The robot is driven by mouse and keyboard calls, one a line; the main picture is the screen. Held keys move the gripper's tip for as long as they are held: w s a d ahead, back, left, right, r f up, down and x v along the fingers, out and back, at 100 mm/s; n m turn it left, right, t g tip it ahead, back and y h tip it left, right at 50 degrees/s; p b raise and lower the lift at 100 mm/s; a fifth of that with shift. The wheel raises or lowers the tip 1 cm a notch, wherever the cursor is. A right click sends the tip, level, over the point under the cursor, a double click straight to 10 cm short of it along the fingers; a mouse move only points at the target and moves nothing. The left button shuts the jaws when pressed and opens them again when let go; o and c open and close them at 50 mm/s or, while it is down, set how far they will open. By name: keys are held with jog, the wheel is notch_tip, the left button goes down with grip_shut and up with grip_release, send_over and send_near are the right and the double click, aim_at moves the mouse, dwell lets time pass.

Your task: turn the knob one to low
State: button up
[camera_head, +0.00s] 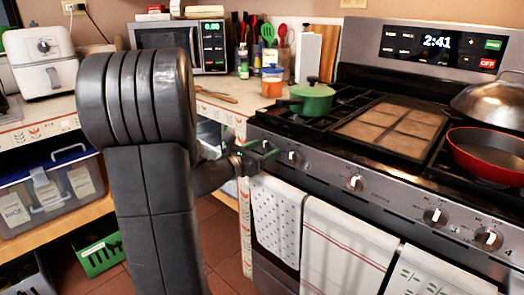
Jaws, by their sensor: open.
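The stove (395,199) has a row of control knobs along its slanted front panel. One knob (293,156) shows just right of my gripper. More knobs sit farther right, such as the middle knob (355,183). My gripper (262,154) is small in view at the left end of the panel, with its dark fingers apart at the panel's front. It covers the panel's left end, so any knob there is mostly hidden. I cannot tell whether the fingers touch a knob. The knob labels are too small to read surely.
A green pot (311,100) stands on the left burners, and a red pan (488,154) and a domed lid (492,102) are at the right. Towels (343,248) hang in front below the knobs. Counter with microwave (214,46) lies behind my arm.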

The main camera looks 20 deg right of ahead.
jog(key=c, duration=1)
jog(key=shift+o, duration=0.2)
